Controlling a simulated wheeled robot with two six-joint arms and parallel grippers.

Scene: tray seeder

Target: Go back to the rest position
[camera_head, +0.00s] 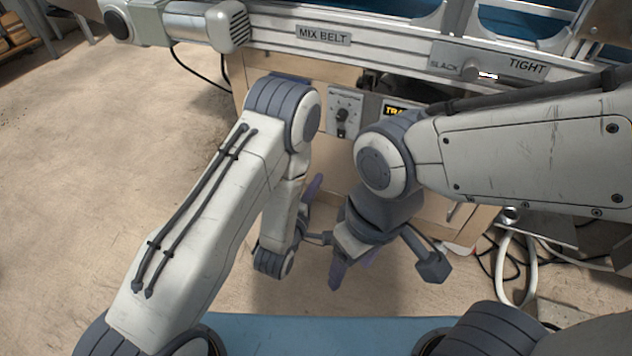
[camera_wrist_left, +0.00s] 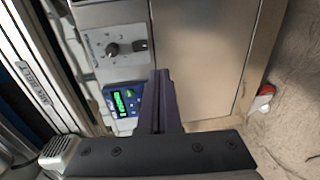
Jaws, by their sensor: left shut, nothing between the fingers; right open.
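My left arm reaches in from the left, and its left gripper (camera_head: 313,188) shows as a purple finger tip in front of the machine's lower cabinet. In the left wrist view the left gripper's two purple fingers (camera_wrist_left: 160,98) are together, with nothing between them. They point toward the cabinet front and overlap it in the picture; I cannot tell the gap. My right gripper (camera_head: 350,268) hangs lower, beside the left forearm and pointing down, open and partly hidden by its own wrist. The two wrists are close together in the head view.
The machine's MIX BELT rail (camera_head: 323,36) runs across the top, with a SLACK/TIGHT plate (camera_head: 490,66). A knob panel (camera_wrist_left: 122,45) and a blue display box (camera_wrist_left: 122,102) are on its front. Cables and a pale pipe (camera_head: 512,262) lie at right.

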